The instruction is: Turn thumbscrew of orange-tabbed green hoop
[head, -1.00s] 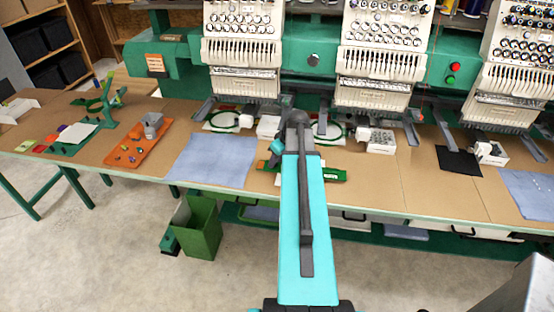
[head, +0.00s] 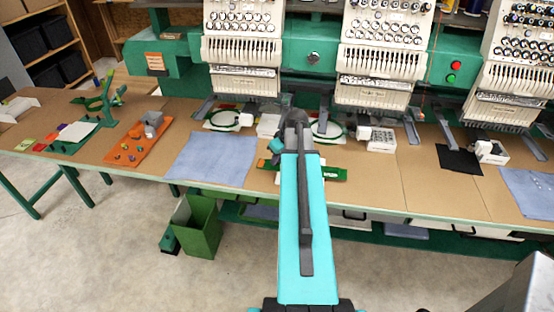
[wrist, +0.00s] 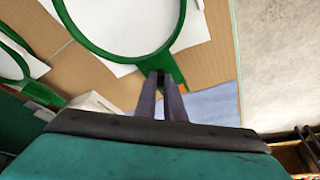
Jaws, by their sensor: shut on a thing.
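A green hoop (wrist: 122,50) fills the top of the wrist view, lying over white sheets. Its neck comes down to my gripper (wrist: 163,76), whose two dark fingers are closed together at the hoop's lower end. A small orange patch (wrist: 182,88), likely the tab, shows just beside the fingers. The thumbscrew is mostly hidden between the fingertips. In the head view my arm covers the gripper and the work spot; only a green piece (head: 330,173) shows beside the arm.
Another green hoop (wrist: 12,60) lies at the left of the wrist view. In the head view, blue cloth (head: 212,158) lies left of my arm. Embroidery heads (head: 380,85) stand behind. An orange tray (head: 137,143) and green stand (head: 100,105) are further left. A green bin (head: 203,225) stands below.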

